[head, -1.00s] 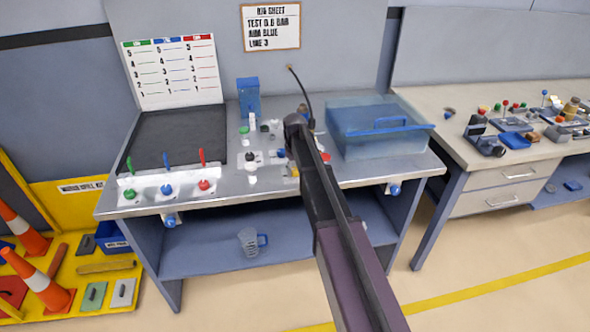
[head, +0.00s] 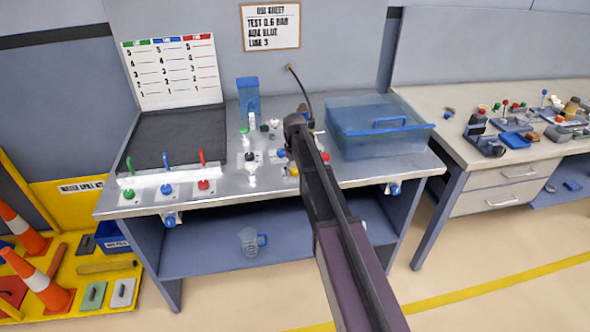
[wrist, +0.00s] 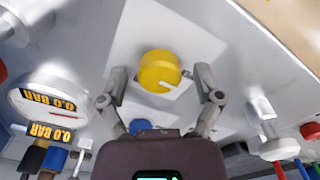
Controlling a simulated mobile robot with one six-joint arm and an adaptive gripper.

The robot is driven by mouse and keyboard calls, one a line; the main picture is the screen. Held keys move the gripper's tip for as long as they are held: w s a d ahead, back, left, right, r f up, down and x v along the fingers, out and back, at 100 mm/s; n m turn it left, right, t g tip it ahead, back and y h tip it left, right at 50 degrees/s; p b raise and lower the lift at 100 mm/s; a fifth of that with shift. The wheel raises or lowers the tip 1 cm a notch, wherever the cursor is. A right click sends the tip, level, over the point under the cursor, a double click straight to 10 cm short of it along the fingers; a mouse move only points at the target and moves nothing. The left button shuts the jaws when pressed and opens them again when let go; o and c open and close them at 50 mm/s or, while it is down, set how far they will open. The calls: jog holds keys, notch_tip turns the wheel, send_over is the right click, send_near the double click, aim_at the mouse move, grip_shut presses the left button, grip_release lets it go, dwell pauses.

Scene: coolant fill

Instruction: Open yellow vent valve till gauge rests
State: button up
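The yellow vent valve (wrist: 158,72) is a round knob with a pale pointer mark, on a light square plate in the wrist view. A bit of it shows beside my arm in the head view (head: 294,171). My gripper (wrist: 161,78) is open, with one finger on each side of the yellow knob. Gaps show between both fingers and the knob. The gauge (wrist: 40,100) at the left of the wrist view has a white face and upside-down readouts that look like 0.0 BAR. In the head view my arm hides the fingers.
A blue knob (wrist: 140,126) lies near the left finger. A white fitting (wrist: 270,142) stands to the right. A blue translucent tank (head: 380,130) is right of my arm on the bench. The rig sheet (head: 270,26) hangs on the wall behind.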

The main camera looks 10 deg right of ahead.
aim_at(295, 169)
jog(key=shift+m, duration=0.4)
jog(key=m, duration=0.3)
jog(key=shift+m, duration=0.3)
jog(key=m, duration=1.2)
jog(key=shift+m, duration=0.3)
jog(key=shift+r+m, duration=0.2)
jog(key=shift+m, duration=0.1)
notch_tip(295, 169, up, 14)
jog(key=f+p, duration=0.1)
jog(key=p, duration=1.3)
jog(key=s+f+n+b, duration=0.3)
jog(key=s, duration=0.7)
jog(key=s+f+n+b, duration=0.4)
jog(key=s, duration=0.6)
jog(key=s+f+n+b, duration=0.4)
jog(key=s, duration=0.5)
jog(key=shift+s, duration=0.4)
